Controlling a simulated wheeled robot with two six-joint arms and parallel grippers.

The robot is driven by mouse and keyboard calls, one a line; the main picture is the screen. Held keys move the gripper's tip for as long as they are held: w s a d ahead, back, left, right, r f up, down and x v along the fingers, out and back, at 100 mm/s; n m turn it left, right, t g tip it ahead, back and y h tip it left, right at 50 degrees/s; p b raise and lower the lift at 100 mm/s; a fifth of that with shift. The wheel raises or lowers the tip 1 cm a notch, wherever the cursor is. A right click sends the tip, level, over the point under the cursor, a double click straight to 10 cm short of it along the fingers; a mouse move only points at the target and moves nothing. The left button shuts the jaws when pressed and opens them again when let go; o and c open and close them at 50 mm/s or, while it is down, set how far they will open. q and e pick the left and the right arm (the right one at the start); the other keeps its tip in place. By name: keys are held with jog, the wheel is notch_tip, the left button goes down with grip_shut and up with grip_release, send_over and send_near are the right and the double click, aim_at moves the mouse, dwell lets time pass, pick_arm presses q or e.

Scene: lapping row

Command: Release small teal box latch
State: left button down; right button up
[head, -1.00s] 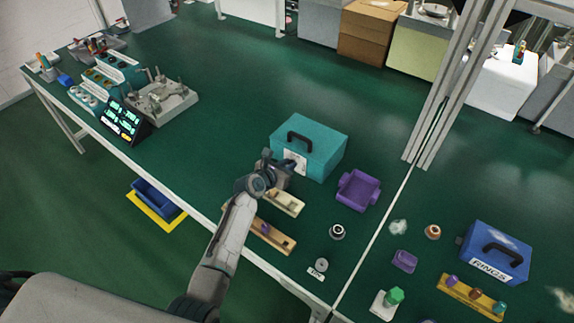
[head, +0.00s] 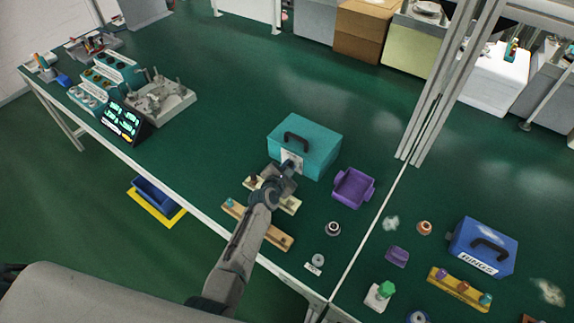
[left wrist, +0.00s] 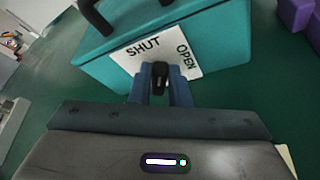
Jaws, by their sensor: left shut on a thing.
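The small teal box (head: 318,145) stands on the green bench with a dark handle on top. In the left wrist view the teal box (left wrist: 220,30) fills the upper middle. Its front has a white plate (left wrist: 125,58) marked SHUT on the left and OPEN on the right, with a dark latch (left wrist: 159,72) over it. My left gripper (left wrist: 160,94) is at this front face, its two blue-grey fingers shut on the latch. It also shows in the head view (head: 287,170). The latch's base is partly hidden by the fingers. My right gripper is not in view.
A purple tray (head: 353,188) lies right of the teal box. Wooden strips (head: 255,226) lie in front, under my left arm. A blue box marked RINGS (head: 482,246) and a metal post (head: 440,100) stand farther right. The bench behind the teal box is clear.

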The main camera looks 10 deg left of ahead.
pick_arm(q)
jog(key=shift+d+f, duration=0.1)
dwell(0.3)
jog(key=c, duration=1.4)
grip_release()
jog(key=shift+o, duration=0.2)
jog(key=p+v, duration=0.1)
jog(key=v, duration=1)
jog(key=shift+d+f, duration=0.1)
jog(key=shift+w, duration=0.1)
